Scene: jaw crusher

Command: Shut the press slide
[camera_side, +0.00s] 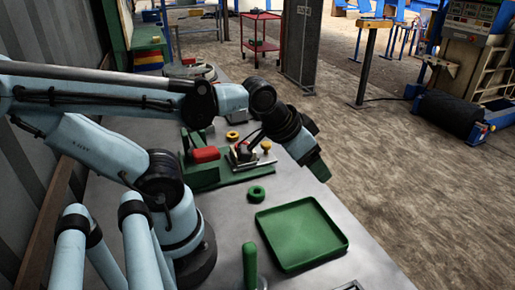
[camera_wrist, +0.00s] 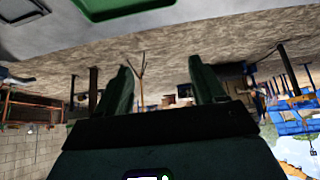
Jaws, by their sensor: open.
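The press (camera_side: 215,175) is a green fixture on the grey metal table, with a red block (camera_side: 206,155) at its left and a small metal part with a dark lever (camera_side: 242,154) at its right. I cannot tell which part is the slide or how far it stands open. My gripper (camera_side: 318,168) is to the right of the press, apart from it, over the table's right edge. In the wrist view my gripper (camera_wrist: 164,88) shows two green fingers spread wide with nothing between them. The press does not show in the wrist view.
A green tray (camera_side: 302,235) lies in front, with a green ring (camera_side: 256,194) and an upright green peg (camera_side: 250,265) to its left. Yellow knobs (camera_side: 266,145) stand by the press. A yellow ring (camera_side: 232,136) lies behind it.

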